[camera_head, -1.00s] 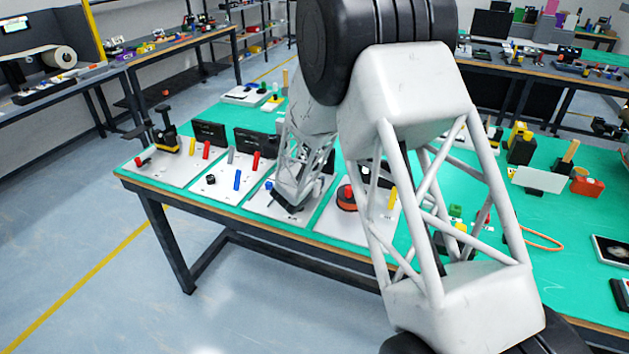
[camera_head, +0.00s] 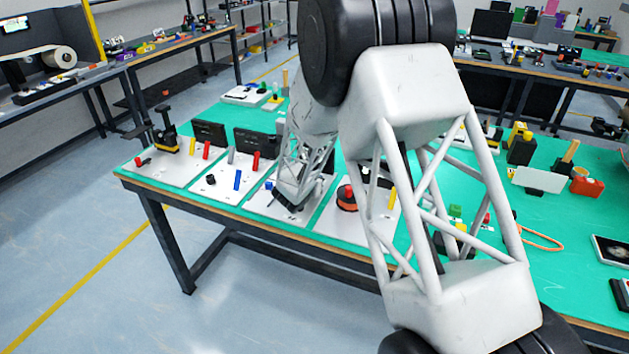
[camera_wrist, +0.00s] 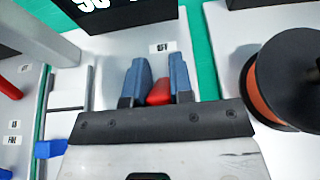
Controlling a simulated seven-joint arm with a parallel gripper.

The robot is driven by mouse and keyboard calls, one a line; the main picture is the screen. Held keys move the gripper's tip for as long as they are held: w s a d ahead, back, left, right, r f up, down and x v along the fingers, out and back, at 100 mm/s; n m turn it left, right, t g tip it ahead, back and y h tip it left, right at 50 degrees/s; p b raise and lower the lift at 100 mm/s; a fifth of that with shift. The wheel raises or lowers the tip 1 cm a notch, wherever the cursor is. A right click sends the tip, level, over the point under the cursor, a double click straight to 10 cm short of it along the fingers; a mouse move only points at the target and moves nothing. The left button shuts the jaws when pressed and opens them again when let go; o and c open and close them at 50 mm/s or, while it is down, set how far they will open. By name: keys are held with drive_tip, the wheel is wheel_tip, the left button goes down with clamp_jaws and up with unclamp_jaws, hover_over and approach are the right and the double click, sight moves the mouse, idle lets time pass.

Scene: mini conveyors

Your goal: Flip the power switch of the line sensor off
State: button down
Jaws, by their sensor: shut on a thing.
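In the wrist view, the two blue-grey fingers of my gripper (camera_wrist: 160,82) are closed in on a small red part (camera_wrist: 159,93), which sits between them over a white board (camera_wrist: 105,50). The red part looks like a switch lever, but its base is hidden by the fingers and the gripper body. A small label (camera_wrist: 162,47) lies on the board just beyond the fingertips; I cannot read it surely. In the head view, my gripper (camera_head: 288,200) is low over the third white board from the left, and my arm hides most of that spot.
A black display (camera_wrist: 110,12) with white digits stands beyond the fingers. A black and orange spool (camera_wrist: 285,85) stands close on the right. A blue part (camera_wrist: 50,148) is at lower left. Other white boards (camera_head: 160,170) with coloured levers line the green table's front edge.

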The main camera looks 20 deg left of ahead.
drive_tip(key=shift+w+g, duration=0.2)
drive_tip(key=shift+g, duration=0.2)
drive_tip(key=shift+w+r+g, duration=0.15)
drive_tip(key=shift+w+g, duration=0.2)
drive_tip(key=shift+g, duration=0.55)
drive_tip(key=shift+w+g, duration=0.4)
drive_tip(key=shift+g, duration=0.8)
drive_tip(key=shift+w+g, duration=0.15)
drive_tip(key=shift+g, duration=0.25)
drive_tip(key=shift+w+f+g, duration=0.2)
drive_tip(key=shift+w+g, duration=0.15)
drive_tip(key=shift+g, duration=0.45)
drive_tip(key=shift+w+f+g, duration=0.15)
drive_tip(key=shift+w+g, duration=0.05)
drive_tip(key=shift+g, duration=0.4)
drive_tip(key=shift+w+f+g, duration=0.25)
drive_tip(key=shift+w+g, duration=0.1)
drive_tip(key=shift+g, duration=0.75)
